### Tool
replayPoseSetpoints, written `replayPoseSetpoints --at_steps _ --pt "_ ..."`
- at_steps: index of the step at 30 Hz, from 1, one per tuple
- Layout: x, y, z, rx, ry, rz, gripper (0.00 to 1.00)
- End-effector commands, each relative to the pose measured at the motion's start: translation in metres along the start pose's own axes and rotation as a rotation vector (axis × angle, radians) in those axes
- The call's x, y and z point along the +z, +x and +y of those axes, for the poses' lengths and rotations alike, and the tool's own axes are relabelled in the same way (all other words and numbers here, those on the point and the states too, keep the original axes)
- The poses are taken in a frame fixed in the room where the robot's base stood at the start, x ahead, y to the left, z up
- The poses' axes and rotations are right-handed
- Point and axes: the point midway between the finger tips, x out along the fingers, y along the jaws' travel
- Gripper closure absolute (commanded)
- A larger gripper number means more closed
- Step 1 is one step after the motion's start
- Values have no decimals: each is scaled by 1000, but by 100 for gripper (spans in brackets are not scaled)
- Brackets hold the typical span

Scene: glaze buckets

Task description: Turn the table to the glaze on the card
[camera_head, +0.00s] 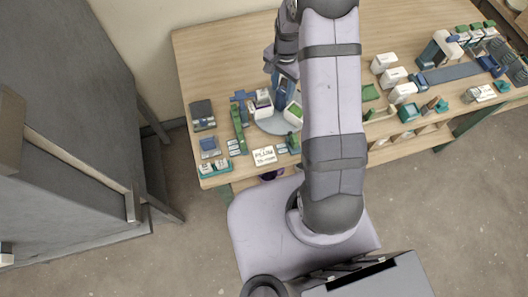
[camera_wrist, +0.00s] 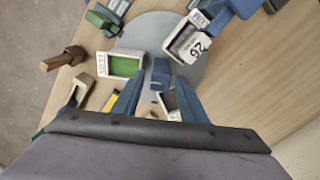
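The turntable is a grey-blue disc (camera_head: 266,126) on the left part of the wooden table, largely covered by my arm; it also shows in the wrist view (camera_wrist: 146,30). A small blue block (camera_wrist: 160,72) shows between my fingertips. The white card (camera_head: 264,155) lies at the table's front edge; it seems to read PLUM, with an unclear second line. My gripper (camera_wrist: 159,84) points down over the disc with its two blue fingers apart.
Green blocks (camera_head: 239,125) and a dark box (camera_head: 203,115) stand left of the disc. Several white containers (camera_head: 393,77) stand to the right of my arm. A green-blue tray (camera_head: 215,167) sits at the front left corner. The table's back left is bare.

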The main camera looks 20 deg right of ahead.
Motion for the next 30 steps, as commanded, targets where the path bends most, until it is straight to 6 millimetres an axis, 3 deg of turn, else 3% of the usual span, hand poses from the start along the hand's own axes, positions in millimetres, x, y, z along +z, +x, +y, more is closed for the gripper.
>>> replayPoseSetpoints --at_steps 8,24,30 --pt "0 -7 0 -1 1 1 61" --pt "0 -63 0 -1 1 0 61" --pt "0 -71 0 0 1 0 61"
